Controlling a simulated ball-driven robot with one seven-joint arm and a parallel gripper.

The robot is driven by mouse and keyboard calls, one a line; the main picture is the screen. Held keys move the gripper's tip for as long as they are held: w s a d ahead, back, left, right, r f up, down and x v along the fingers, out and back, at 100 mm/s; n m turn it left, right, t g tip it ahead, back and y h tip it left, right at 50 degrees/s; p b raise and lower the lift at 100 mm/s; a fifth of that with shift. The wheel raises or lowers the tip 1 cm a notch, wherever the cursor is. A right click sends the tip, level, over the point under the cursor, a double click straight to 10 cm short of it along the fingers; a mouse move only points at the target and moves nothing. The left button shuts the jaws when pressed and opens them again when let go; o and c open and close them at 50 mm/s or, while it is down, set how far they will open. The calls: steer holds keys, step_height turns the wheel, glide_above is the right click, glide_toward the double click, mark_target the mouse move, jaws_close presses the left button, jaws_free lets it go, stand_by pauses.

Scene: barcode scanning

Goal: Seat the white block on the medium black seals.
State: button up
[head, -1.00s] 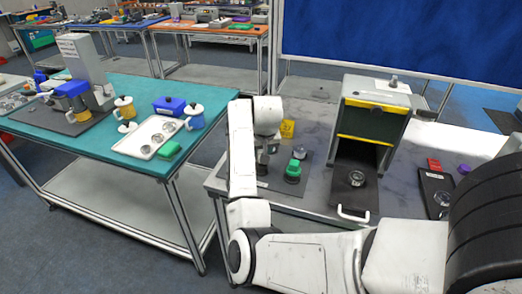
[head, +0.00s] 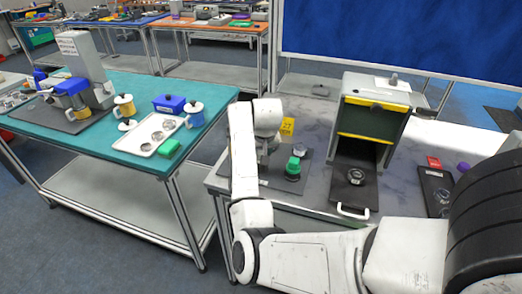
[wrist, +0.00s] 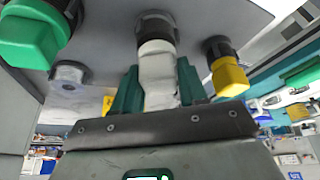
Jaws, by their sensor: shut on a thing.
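My gripper (wrist: 158,90) is shut on the white block (wrist: 157,65), which sits upright between its green fingers. The block's end meets the middle black seals (wrist: 157,27) on the grey plate (wrist: 105,20). I cannot tell whether it is fully down. In the head view my gripper (head: 266,156) is over the plate's left part, and my arm hides the white block and its seals. A green block (wrist: 32,35) stands on the larger black seals to one side, and also shows in the head view (head: 293,164). A yellow block (wrist: 229,77) stands on the smaller black seals (wrist: 217,47) opposite.
A metal cylinder (head: 300,149) stands by the green block, and a yellow object (head: 287,126) behind it. A teal table (head: 110,135) is at left.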

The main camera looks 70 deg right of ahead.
steer(key=shift+f, duration=0.4)
stand_by(0.3)
steer(key=o, duration=1.1)
steer(key=shift+o, duration=0.5)
steer(key=shift+o, duration=1.3)
steer(key=shift+r, duration=0.1)
step_height(320, 180, up, 5)
steer(key=p, duration=0.5)
steer(key=shift+r, duration=1.15)
